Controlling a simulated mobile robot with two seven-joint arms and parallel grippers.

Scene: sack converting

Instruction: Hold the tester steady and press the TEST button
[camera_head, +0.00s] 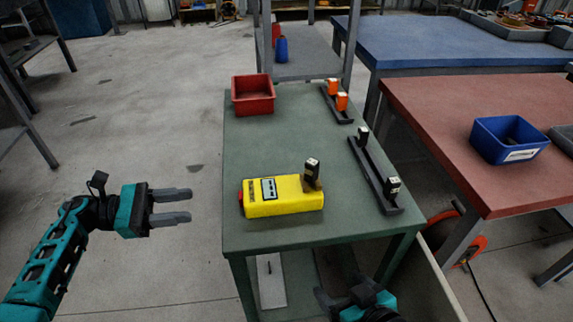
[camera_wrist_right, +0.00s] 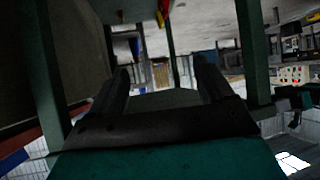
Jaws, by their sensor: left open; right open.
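The yellow tester (camera_head: 290,207) lies on the green table near its front edge, with a small display on its top. A red part (camera_head: 241,199) shows at its left end; I cannot read any TEST label. A dark block with a pale top (camera_head: 313,173) stands at its right end. My left gripper (camera_head: 190,205) is open and empty, left of the table, its fingers pointing right toward the tester and apart from it. My right gripper (camera_head: 342,290) is open, low in front of the table's front edge. Its open fingers also show in the right wrist view (camera_wrist_right: 162,72).
The green table (camera_head: 270,140) carries a red bin (camera_head: 253,95) at the back left. A dark rail with orange-topped pieces (camera_head: 334,102) and another with black pieces (camera_head: 373,174) lie on the right. A red-topped table (camera_head: 450,120) with a blue bin (camera_head: 508,140) stands further right.

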